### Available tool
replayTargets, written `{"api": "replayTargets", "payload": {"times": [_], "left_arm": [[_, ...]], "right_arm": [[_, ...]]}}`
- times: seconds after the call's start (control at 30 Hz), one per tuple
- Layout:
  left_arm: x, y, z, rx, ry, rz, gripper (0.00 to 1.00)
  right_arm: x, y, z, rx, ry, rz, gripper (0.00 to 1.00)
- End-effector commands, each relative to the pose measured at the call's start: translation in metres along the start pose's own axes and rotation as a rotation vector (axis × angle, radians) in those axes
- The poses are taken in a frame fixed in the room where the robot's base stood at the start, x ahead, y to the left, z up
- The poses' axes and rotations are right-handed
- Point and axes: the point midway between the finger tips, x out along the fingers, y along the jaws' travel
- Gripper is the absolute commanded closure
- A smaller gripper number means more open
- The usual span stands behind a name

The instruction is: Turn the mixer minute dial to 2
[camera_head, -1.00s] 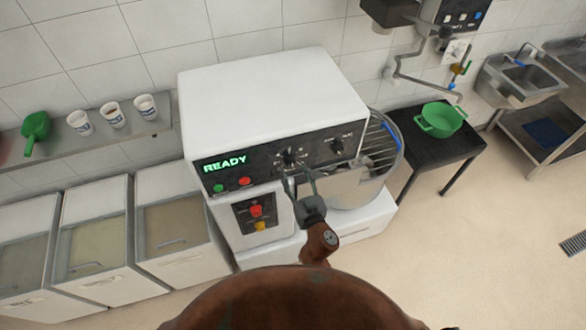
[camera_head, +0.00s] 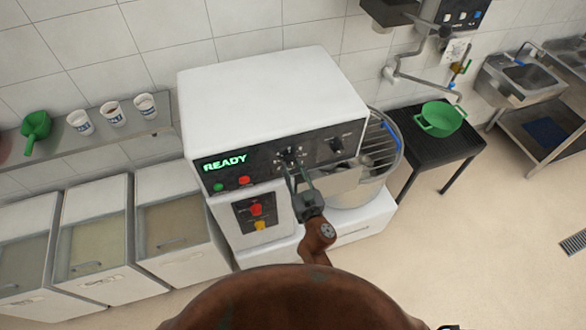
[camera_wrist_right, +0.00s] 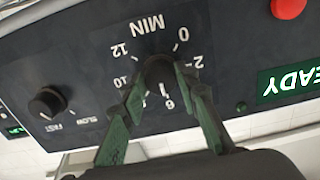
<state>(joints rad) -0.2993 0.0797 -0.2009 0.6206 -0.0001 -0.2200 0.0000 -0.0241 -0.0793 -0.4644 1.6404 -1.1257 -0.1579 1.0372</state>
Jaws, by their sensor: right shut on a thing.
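The mixer (camera_head: 272,95) is a white machine with a black front panel and a green "READY" display (camera_head: 225,162). Its black minute dial (camera_head: 289,154) sits near the panel's middle. In the right wrist view the minute dial (camera_wrist_right: 158,68) is ringed by numbers and "MIN", seen turned over. My right gripper (camera_head: 294,174) is at the dial from below. In the wrist view its green-grey fingers (camera_wrist_right: 160,76) lie on either side of the knob, shut on it. The fingers cover part of the scale, and the pointer's setting is unclear. My left gripper is not in view.
A slow/fast knob (camera_wrist_right: 47,103) is beside the minute dial. Red and green buttons are on the panel's left. The wire-guarded bowl (camera_head: 362,185) is right of the dial. Lidded bins (camera_head: 95,240) stand left, and a black table (camera_head: 425,152) with a green colander right.

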Motion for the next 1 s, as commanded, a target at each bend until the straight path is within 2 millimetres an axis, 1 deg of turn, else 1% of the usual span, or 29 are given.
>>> {"api": "replayTargets", "payload": {"times": [0.03,0.1,0.33,0.47,0.67,1.0], "left_arm": [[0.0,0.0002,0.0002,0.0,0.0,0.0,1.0],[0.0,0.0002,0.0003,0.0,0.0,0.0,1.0],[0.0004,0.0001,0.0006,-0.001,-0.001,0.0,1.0],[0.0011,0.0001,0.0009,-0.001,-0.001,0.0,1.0],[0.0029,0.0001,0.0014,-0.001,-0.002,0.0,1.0],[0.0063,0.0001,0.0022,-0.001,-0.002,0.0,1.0]], "right_arm": [[-0.0001,-0.0002,0.0001,0.0,0.0,0.0,0.91],[-0.0001,-0.0001,0.0002,0.0,0.0,0.0,0.96],[-0.0001,-0.0001,0.0003,-0.019,0.0,-0.001,0.96],[-0.0001,0.0,0.0004,-0.062,0.0,-0.001,0.96],[-0.0001,0.0003,0.0004,-0.193,0.0,-0.001,0.96],[-0.0002,0.0007,0.0008,-0.509,-0.001,-0.001,0.96]]}}
